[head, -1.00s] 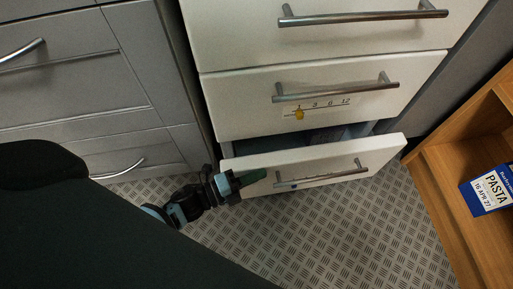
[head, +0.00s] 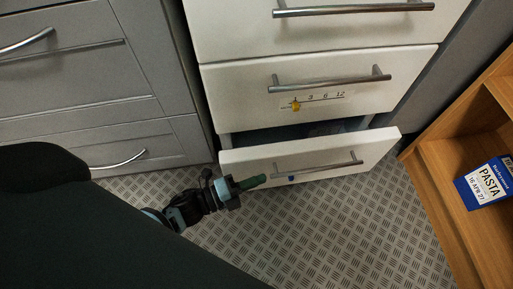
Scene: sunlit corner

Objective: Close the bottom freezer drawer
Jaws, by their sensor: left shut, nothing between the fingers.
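The bottom freezer drawer (head: 312,157) stands partly pulled out, and a dark gap shows behind its white front. It has a metal bar handle (head: 318,168) and a small blue mark on its face. My left gripper (head: 256,182) is shut and empty, at the left part of the drawer front, close to the handle's left end. I cannot tell whether its fingertips touch the drawer. My right gripper is not in view.
The freezer drawer above (head: 318,88) is shut and has a scale with a yellow slider. Grey cabinets (head: 70,85) stand to the left. A wooden shelf (head: 440,160) with a pasta box (head: 484,184) stands to the right. The patterned floor (head: 330,235) in front is clear.

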